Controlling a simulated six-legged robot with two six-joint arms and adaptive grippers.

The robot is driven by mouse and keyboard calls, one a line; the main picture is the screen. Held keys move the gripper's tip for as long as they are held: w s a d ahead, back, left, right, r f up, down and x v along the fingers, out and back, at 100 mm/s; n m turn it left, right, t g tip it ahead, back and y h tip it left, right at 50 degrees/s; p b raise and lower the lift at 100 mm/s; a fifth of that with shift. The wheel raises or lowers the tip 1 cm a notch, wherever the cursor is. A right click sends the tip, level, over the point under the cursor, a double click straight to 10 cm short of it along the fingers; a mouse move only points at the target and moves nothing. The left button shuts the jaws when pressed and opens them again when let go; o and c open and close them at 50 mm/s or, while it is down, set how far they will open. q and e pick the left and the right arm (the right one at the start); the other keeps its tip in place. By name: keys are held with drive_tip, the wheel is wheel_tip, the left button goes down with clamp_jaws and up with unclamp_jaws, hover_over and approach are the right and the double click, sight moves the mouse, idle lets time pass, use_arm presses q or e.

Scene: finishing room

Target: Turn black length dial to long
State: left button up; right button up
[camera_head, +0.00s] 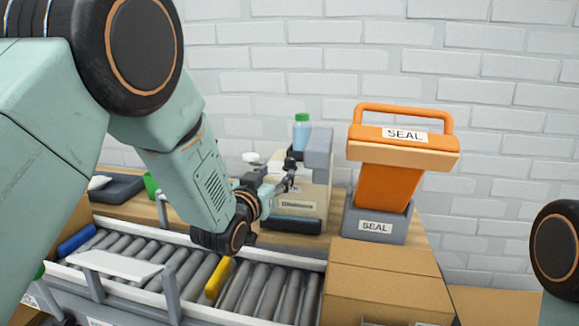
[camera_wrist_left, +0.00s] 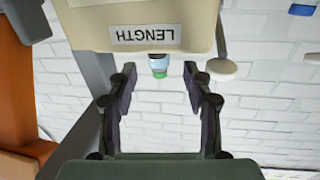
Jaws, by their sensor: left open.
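The beige machine (camera_head: 316,196) stands on the bench behind the conveyor, and its upper part is partly covered by my left gripper. In the left wrist view, which is upside down, the beige housing (camera_wrist_left: 140,14) carries a LENGTH label (camera_wrist_left: 146,34). I cannot make out the black length dial in either view. My left gripper (camera_head: 291,168) is at the upper front of the machine. In the wrist view its two dark fingers (camera_wrist_left: 160,90) are spread apart with nothing held between them, below the label in the picture. My right gripper is out of view.
An orange SEAL press (camera_head: 388,185) stands right of the machine, behind a cardboard box (camera_head: 385,285). The roller conveyor (camera_head: 190,270) with a yellow piece (camera_head: 218,279) runs in front. A green-capped bottle (camera_head: 301,133) and a grey block (camera_head: 319,147) show at the machine's top.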

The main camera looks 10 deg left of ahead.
sight(288, 163)
use_arm(q)
drive_tip(key=w, duration=0.3)
drive_tip(key=w+d+b, duration=0.1)
drive_tip(key=w, duration=0.2)
drive_tip(key=shift+w+d, duration=0.1)
drive_tip(key=shift+w+d+r, duration=0.25)
drive_tip(key=shift+w+d, duration=0.05)
drive_tip(key=shift+w, duration=0.05)
drive_tip(key=shift+w+a+f, duration=0.15)
drive_tip(key=c, duration=0.5)
clamp_jaws()
